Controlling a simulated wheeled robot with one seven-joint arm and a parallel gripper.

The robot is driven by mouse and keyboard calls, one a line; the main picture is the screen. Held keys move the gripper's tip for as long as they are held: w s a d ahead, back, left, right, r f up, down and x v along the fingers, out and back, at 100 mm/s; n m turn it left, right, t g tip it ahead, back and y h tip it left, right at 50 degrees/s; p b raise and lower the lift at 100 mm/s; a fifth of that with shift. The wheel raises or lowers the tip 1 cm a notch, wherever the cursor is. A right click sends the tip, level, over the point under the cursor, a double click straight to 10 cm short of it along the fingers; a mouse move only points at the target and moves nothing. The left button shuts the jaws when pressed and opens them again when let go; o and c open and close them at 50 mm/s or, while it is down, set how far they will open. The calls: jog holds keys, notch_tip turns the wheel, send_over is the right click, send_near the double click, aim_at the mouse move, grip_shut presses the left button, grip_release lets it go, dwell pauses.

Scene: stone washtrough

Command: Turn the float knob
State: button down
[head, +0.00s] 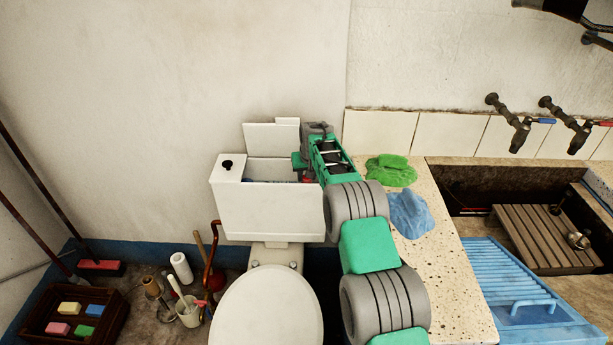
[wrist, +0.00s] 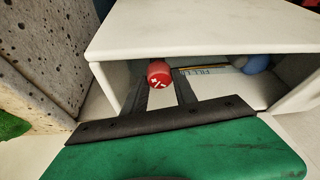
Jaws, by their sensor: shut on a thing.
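The float knob (wrist: 159,72) is a small red cap with white marks, inside the open white cistern (head: 268,213). In the wrist view it sits between the tips of my gripper (wrist: 161,84), whose two dark fingers are shut on it. In the head view my gripper (head: 306,174) reaches into the right end of the cistern from above, and only a bit of red shows there. The cistern wall also shows in the wrist view (wrist: 200,28). A blue rounded thing (wrist: 257,63), perhaps the float, lies inside to the right, partly hidden. A strip with lettering (wrist: 200,71) is behind the fingers.
The cistern lid (head: 270,138) stands behind the cistern. To the right, the speckled counter (head: 440,260) holds a green cloth (head: 390,170) and a blue cloth (head: 410,214), close to my arm. The toilet lid (head: 267,310) is below. Brushes and a crate (head: 110,325) crowd the left floor.

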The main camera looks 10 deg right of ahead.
jog(key=shift+f, duration=0.1)
jog(key=shift+a+m+h+b, duration=0.15)
jog(key=shift+m+h+b, duration=0.25)
jog(key=shift+m, duration=0.7)
jog(key=shift+r+m+h+p, duration=0.3)
jog(key=shift+m+p, duration=0.3)
jog(key=shift+m, duration=0.3)
jog(key=shift+m+p, duration=0.6)
jog(key=shift+p, duration=0.45)
jog(key=shift+a+f+m+g+h+p, duration=0.1)
jog(key=shift+f+m+g+h+p, duration=0.4)
jog(key=shift+p, duration=1.25)
jog(key=shift+r, duration=0.25)
jog(key=c, duration=1.2)
grip_release()
jog(key=shift+w+a, duration=0.1)
jog(key=shift+a, duration=0.05)
jog(key=shift+o, duration=1)
jog(key=shift+d, duration=0.2)
